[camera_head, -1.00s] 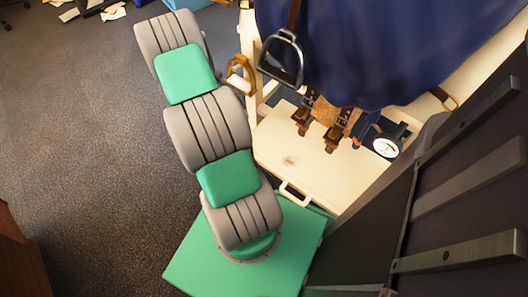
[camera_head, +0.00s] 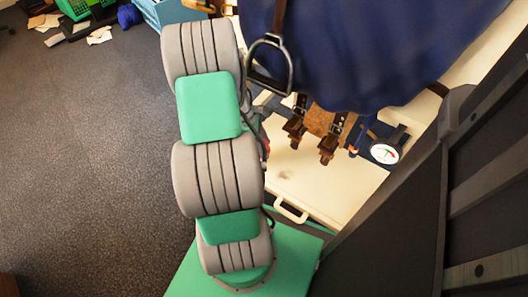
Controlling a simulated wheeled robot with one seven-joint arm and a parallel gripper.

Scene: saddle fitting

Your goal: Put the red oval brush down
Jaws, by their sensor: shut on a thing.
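The red oval brush cannot be clearly made out. A small red patch (camera_head: 266,147) shows beside dark parts at the right edge of my grey and green arm, too little to identify. My arm stretches up the middle of the view and hides what lies beneath it. My gripper's fingertips are not visible.
A cream tabletop (camera_head: 305,185) with a handle (camera_head: 291,210) lies right of my arm. Buckled straps (camera_head: 313,130), a round gauge (camera_head: 384,153), a hanging metal stirrup (camera_head: 270,65) and a blue cloth (camera_head: 370,45) are near it. Dark slatted panels stand at right. Grey floor (camera_head: 90,170) is open at left.

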